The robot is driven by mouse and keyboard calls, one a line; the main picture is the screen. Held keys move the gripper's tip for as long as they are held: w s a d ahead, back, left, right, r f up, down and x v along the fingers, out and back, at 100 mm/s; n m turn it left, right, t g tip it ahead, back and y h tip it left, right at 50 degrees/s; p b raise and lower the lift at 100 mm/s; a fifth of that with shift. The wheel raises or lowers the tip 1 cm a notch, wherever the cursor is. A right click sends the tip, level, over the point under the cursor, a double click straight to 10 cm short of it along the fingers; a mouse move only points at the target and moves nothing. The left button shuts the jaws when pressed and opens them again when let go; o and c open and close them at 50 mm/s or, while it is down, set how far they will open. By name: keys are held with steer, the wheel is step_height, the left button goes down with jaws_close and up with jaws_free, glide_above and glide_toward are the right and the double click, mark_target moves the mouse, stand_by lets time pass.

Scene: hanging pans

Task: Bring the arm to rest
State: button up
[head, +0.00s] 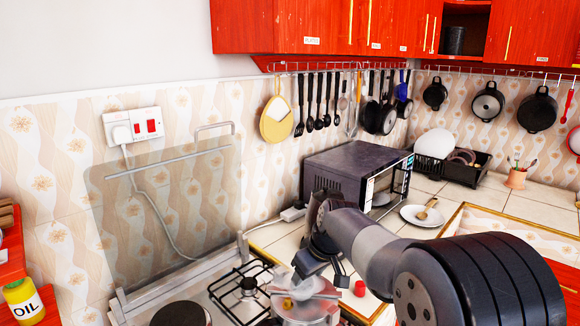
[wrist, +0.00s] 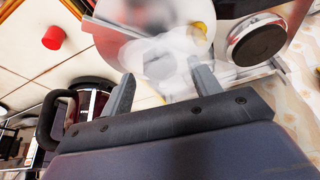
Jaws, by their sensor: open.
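My arm reaches in from the lower right in the head view. My gripper (head: 321,275) hangs over the hob, above a silvery pot (head: 308,306) with a glassy lid. In the wrist view, my gripper (wrist: 162,73) shows its two grey fingers spread apart with nothing held between them. A pale, blurry, steam-like patch and a light round surface (wrist: 165,62) lie beyond the fingertips. I cannot tell the exact gap to the pot.
A microwave (head: 352,176) stands behind my gripper. A red cup (head: 360,288) sits right of the pot. A raised glass hob cover (head: 170,208) stands at left. Several pans and utensils hang along the wall. A dark red pot (wrist: 90,100) is close to the left finger.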

steer(key=shift+x, duration=1.05)
